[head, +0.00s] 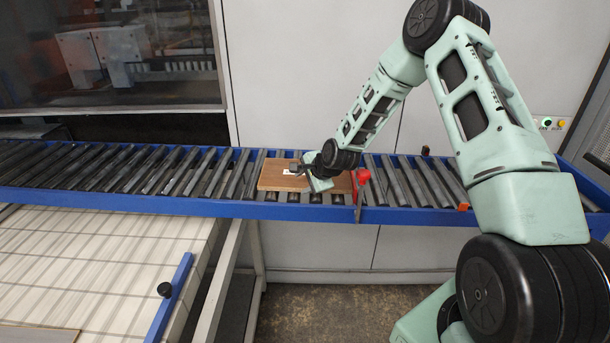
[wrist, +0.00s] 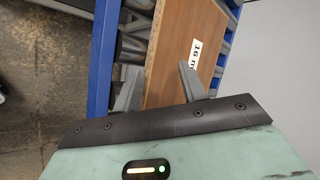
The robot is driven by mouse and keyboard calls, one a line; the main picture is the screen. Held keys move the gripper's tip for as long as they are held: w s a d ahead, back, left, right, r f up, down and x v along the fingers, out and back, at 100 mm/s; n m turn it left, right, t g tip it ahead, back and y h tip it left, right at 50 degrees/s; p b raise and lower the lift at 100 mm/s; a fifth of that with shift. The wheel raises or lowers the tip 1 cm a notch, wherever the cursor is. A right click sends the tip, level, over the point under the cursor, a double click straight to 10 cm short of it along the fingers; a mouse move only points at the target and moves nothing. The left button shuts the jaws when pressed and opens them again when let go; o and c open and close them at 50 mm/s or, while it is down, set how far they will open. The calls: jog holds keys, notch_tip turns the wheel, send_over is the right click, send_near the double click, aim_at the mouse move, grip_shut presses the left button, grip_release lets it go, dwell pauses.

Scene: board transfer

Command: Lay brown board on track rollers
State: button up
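The brown board (head: 272,180) lies on the track rollers (head: 190,172) at the middle of the blue-framed track, and looks flat. Its white label shows in the wrist view, where the board (wrist: 188,45) runs up and away from my gripper. My gripper (head: 297,168) is at the board, over its middle in the head view. In the wrist view my gripper (wrist: 158,80) has its two fingers apart, one over the board's face and one past its left edge. A gap shows between the fingers and the board; contact is hard to tell.
A red stop (head: 362,177) stands on the track just right of the board. A light slatted table (head: 90,260) is at the lower left, with a blue bar (head: 170,295) and black knob at its right side. Bare rollers extend left and right. A machine wall stands behind.

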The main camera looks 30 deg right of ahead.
jog(key=shift+r+g+p, duration=0.25)
jog(key=shift+g+p, duration=0.85)
jog(key=shift+p, duration=0.4)
jog(key=shift+s, duration=0.1)
jog(key=shift+f, duration=0.15)
jog(key=shift+s+d+r+p, duration=0.15)
jog(key=shift+s+r, duration=0.2)
jog(key=shift+s, duration=0.45)
jog(key=shift+s+d+r+p, duration=0.15)
jog(key=shift+s+r, duration=0.15)
jog(key=shift+s, duration=0.45)
jog(key=o, duration=0.6)
jog(key=shift+a, duration=0.1)
jog(key=shift+c, duration=0.2)
notch_tip(320, 180, up, 8)
jog(key=s+p, duration=0.1)
jog(key=p, duration=0.2)
jog(key=shift+s+f, duration=0.2)
